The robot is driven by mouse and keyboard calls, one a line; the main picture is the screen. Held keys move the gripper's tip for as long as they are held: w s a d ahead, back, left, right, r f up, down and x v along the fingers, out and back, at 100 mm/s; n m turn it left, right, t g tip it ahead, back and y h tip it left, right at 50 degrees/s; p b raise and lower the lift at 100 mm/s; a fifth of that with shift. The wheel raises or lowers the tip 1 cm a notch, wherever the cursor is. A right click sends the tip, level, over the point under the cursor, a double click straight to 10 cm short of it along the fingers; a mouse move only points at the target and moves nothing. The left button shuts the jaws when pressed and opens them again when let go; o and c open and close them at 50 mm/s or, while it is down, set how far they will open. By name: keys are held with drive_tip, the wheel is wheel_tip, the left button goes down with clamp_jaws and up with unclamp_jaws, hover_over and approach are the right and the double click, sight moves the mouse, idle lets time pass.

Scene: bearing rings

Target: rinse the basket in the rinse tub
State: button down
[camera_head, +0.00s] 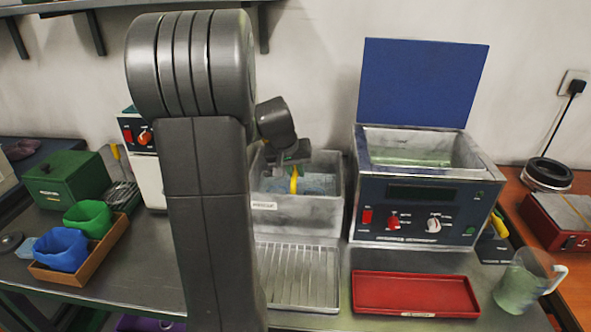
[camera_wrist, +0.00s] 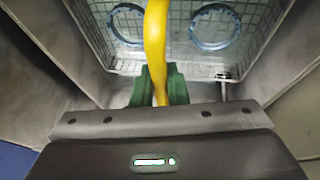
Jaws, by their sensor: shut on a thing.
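My gripper (camera_wrist: 159,88) has its green fingers shut on the yellow handle (camera_wrist: 155,40) of the wire-mesh basket (camera_wrist: 170,50). Two blue bearing rings (camera_wrist: 215,27) lie in the basket. In the head view the basket (camera_head: 312,184) is down inside the grey rinse tub (camera_head: 262,218), which has a small label on its front. My gripper (camera_head: 294,165) is over the tub opening with the yellow handle below it. My arm hides the left part of the tub. I cannot tell whether the basket touches the tub floor.
A cleaner unit (camera_head: 415,212) with a raised blue lid (camera_head: 424,82) stands right of the tub. In front are a ribbed drain tray (camera_head: 300,280) and an empty red tray (camera_head: 415,294). A jug (camera_head: 522,284) stands at right. Green and blue bins (camera_head: 62,250) are at left.

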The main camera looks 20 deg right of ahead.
drive_tip(key=shift+f, duration=0.45)
drive_tip(key=shift+r, duration=0.2)
wheel_tip(320, 180, up, 4)
drive_tip(key=p, duration=0.5)
drive_tip(key=shift+r+p, duration=0.2)
drive_tip(key=shift+p, duration=0.2)
wheel_tip(320, 180, up, 9)
drive_tip(key=p, duration=0.7)
drive_tip(key=shift+f+p, duration=0.15)
drive_tip(key=shift+p, duration=0.15)
idle(0.8)
